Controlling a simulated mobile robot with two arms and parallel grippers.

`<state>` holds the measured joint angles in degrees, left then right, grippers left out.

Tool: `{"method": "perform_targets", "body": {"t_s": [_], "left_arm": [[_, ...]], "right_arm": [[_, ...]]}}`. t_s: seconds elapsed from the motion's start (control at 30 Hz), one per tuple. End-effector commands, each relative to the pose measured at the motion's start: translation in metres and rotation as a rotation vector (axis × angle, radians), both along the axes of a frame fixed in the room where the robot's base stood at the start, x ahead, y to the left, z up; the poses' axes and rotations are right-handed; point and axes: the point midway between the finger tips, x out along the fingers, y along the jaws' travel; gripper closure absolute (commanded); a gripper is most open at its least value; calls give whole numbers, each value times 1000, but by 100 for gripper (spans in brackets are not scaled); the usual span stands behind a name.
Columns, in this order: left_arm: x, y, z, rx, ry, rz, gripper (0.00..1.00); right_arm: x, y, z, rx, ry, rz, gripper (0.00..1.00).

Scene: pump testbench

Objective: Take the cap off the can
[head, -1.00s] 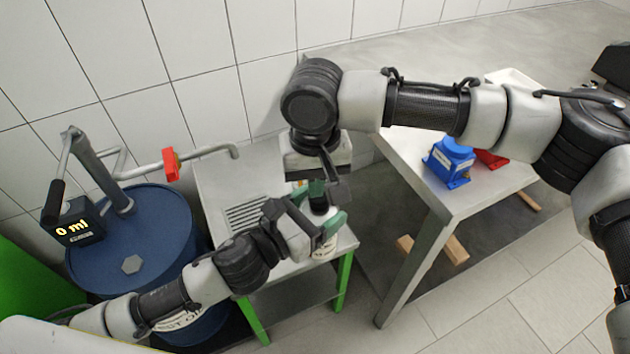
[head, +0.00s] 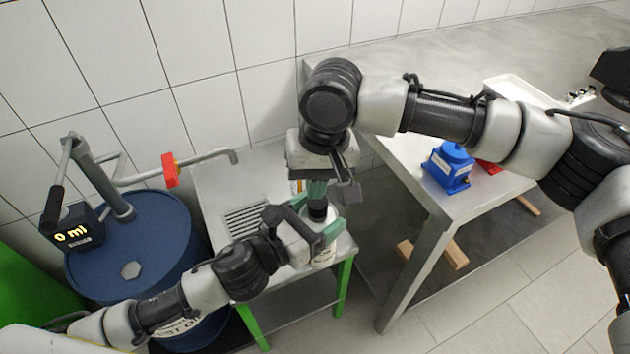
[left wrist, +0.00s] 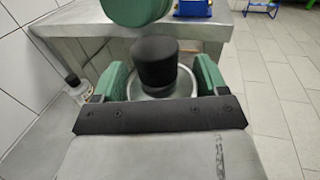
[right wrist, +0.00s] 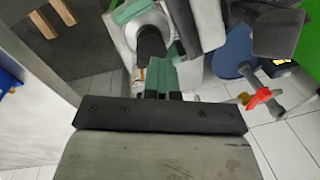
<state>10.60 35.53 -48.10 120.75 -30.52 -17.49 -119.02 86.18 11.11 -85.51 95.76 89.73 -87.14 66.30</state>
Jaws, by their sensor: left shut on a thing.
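The can (head: 325,256) stands at the front of the small grey table, with its black cap (head: 318,210) on top. My left gripper (head: 306,236) is shut around the can's upper body. In the left wrist view, its green fingers (left wrist: 158,85) flank the can's round top, and the black cap (left wrist: 158,65) stands upright in the middle. My right gripper (head: 317,190) is just above the cap, pointing down. In the right wrist view, its green fingers (right wrist: 165,78) are close together, and the cap (right wrist: 151,45) is not between them.
A blue drum (head: 165,240) with a pump and a "0 ml" display (head: 72,236) stands at the left. A small bottle (left wrist: 78,88) is behind the can. A metal bench (head: 415,170) at the right holds a blue device (head: 447,168), a red part and a white tray (head: 515,92).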

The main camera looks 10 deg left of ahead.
Motion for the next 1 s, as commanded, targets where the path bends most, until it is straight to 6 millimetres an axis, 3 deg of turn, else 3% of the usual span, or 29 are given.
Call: {"method": "perform_targets", "body": {"t_s": [0.4, 0.83, 1.0], "left_arm": [[0, 0, 2, -1, -3, -1, 89], [0, 0, 2, -2, -4, -1, 89], [0, 0, 2, -2, -4, -1, 89]], "right_arm": [[0, 1, 12, -128, -43, 1, 100], [0, 0, 12, -132, -44, 0, 99], [0, 0, 12, -132, -43, 0, 73]]}}
